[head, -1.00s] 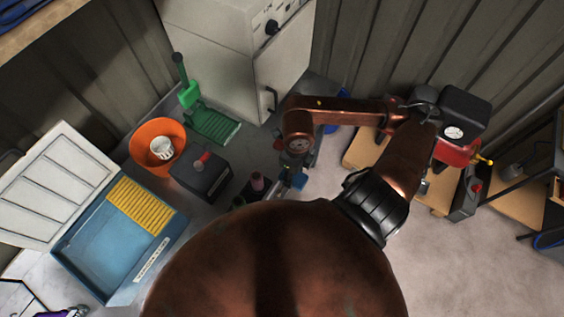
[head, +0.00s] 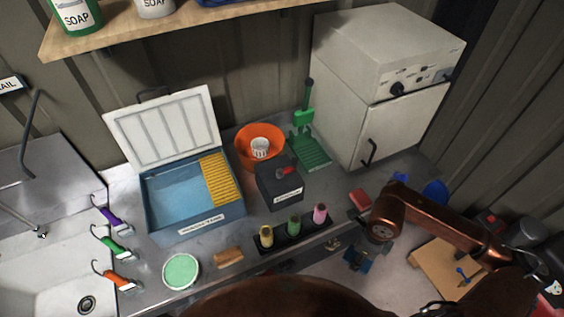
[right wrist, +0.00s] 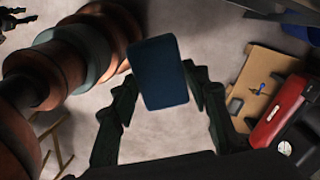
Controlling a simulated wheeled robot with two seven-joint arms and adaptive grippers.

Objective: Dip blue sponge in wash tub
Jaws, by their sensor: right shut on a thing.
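The blue sponge (right wrist: 160,72) is held between the two fingers of my right gripper (right wrist: 165,92) in the right wrist view. In the head view my right gripper (head: 360,257) is in the air just off the counter's front edge, with the sponge (head: 353,255) small at its tip. The blue wash tub (head: 194,232) stands on the counter to the left, its white lid (head: 165,130) raised. It looks to hold water, and a yellow ribbed grate (head: 216,179) covers its right end. My left gripper is not seen in the head view.
Between the sponge and the tub stand a black rack (head: 292,246) with coloured bottles and a dark box (head: 279,187) with a red handle. An orange bowl (head: 262,133) is behind. A green round container (head: 181,271) and a brush (head: 229,257) lie before the tub.

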